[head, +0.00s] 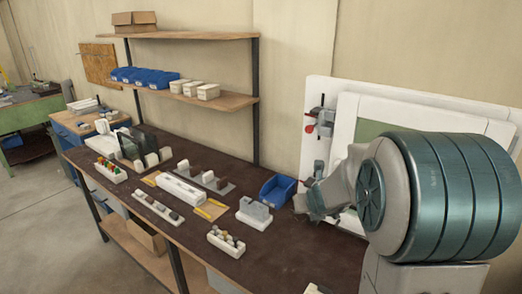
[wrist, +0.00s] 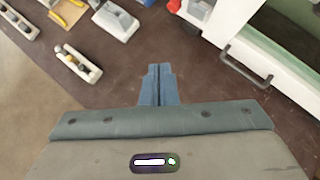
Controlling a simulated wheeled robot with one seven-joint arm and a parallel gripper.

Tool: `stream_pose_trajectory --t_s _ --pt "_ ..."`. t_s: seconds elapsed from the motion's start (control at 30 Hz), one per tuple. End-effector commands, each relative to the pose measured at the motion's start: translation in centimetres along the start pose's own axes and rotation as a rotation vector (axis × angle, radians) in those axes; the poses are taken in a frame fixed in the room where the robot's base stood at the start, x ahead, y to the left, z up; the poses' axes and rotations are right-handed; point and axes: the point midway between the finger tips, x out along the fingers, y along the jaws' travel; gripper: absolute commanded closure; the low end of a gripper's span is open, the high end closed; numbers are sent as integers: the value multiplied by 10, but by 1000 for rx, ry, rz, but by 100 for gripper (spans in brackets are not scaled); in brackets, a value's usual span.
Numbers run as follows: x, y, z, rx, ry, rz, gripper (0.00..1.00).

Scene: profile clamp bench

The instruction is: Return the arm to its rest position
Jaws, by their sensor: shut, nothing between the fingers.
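In the wrist view my gripper (wrist: 159,71) shows two blue-grey fingers pressed together with nothing between them. It hangs over the dark brown bench top (wrist: 115,75), clear of the parts on it. In the head view my arm fills the right side, in front of a white cabinet. The gripper fingers cannot be made out there.
On the bench stand a blue bin (head: 277,190), a grey-and-white fixture (head: 254,213), a small tray of round pieces (head: 226,241) and a long white fixture (head: 180,188). The white cabinet's handle (wrist: 246,70) is right of my gripper. Shelves (head: 190,94) rise behind.

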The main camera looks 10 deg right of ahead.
Motion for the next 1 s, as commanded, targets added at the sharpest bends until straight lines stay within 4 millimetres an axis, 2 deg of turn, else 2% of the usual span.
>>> stream_pose_trajectory --t_s 0.13,0.27,0.4,0.5,0.67,0.8,0.9,1.0 --pt "-21 26 -1 -290 -25 78 100" --pt "-56 62 -14 -766 -65 187 100" --pt "-95 91 -44 -1315 -107 295 100" --pt "-122 103 -72 -1705 -131 365 100" --pt "-159 104 -123 -2307 -145 479 100" --pt "-184 90 -160 -2737 -125 581 100" --pt "-195 80 -178 -2943 -101 646 100" --pt "-201 72 -187 -3060 -82 691 100"
